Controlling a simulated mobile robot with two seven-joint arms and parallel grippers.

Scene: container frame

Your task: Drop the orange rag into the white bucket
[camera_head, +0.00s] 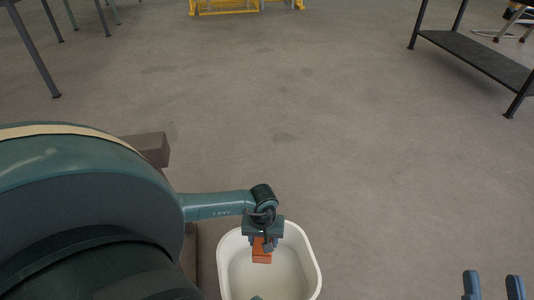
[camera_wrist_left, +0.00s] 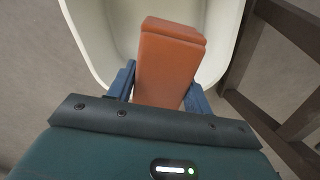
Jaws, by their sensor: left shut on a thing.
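The orange rag (camera_head: 262,252) is a folded block held in my left gripper (camera_head: 262,241), which is shut on it. In the left wrist view the rag (camera_wrist_left: 168,62) sits between the two blue fingers of the left gripper (camera_wrist_left: 160,88). The white bucket (camera_head: 312,262) is below, and the rag hangs over its opening near the far rim. The bucket's wall (camera_wrist_left: 88,50) also shows in the left wrist view behind the rag. My right gripper (camera_head: 493,288) shows only its two blue fingertips, apart and empty, at the lower right.
A brown wooden frame (camera_head: 148,147) stands left of the bucket, partly hidden by my left arm; it also shows in the left wrist view (camera_wrist_left: 285,125). A dark metal shelf (camera_head: 478,55) stands at the far right. The floor between is clear.

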